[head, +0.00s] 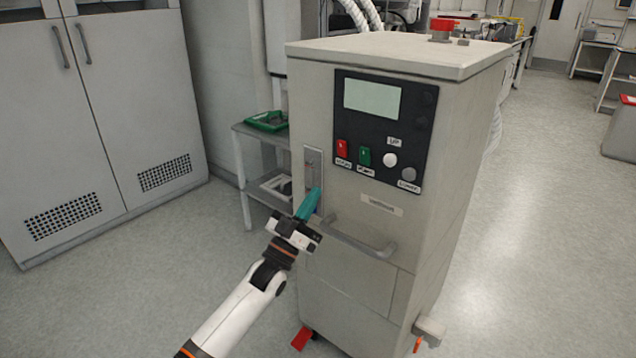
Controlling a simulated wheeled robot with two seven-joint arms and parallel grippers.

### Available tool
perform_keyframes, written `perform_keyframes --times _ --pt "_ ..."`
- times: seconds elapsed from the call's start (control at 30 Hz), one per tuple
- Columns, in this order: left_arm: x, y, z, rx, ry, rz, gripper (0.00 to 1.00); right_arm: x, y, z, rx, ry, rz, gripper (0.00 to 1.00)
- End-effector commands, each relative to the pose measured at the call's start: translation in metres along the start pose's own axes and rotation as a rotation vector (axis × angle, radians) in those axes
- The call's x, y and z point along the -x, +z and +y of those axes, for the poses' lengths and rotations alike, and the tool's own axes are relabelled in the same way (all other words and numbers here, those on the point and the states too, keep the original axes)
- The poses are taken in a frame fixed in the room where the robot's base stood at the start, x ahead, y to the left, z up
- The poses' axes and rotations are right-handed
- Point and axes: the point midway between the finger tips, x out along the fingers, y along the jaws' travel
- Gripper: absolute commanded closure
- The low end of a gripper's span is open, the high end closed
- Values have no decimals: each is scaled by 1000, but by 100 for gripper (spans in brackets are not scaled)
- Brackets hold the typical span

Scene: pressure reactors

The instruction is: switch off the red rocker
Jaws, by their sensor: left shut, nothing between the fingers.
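The red rocker (342,148) is on the black control panel (386,110) on the front of a beige cabinet (450,140). It is the left one of a pair, beside a green rocker (364,156). Its exact tilt is too small to tell. My left gripper (313,194) has teal fingers and is shut and empty. It is below and to the left of the red rocker, apart from it, in front of a recessed plate on the cabinet's left side. My right gripper is not in view.
A handle bar (360,240) sticks out from the cabinet front below the panel. A small side table (250,150) with a green tray stands behind left. A red knob (441,28) is on the cabinet top. Open floor lies left and right.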

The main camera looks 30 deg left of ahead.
Motion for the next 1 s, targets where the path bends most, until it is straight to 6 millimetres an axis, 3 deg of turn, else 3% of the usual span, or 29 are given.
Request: perform_keyframes --times 0.1,0.3,1.0 --pt "20 -6 0 0 1 3 100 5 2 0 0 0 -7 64" --pt "36 -10 0 0 0 1 100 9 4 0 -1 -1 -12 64" --pt "41 -17 -5 2 3 36 100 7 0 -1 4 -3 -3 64"
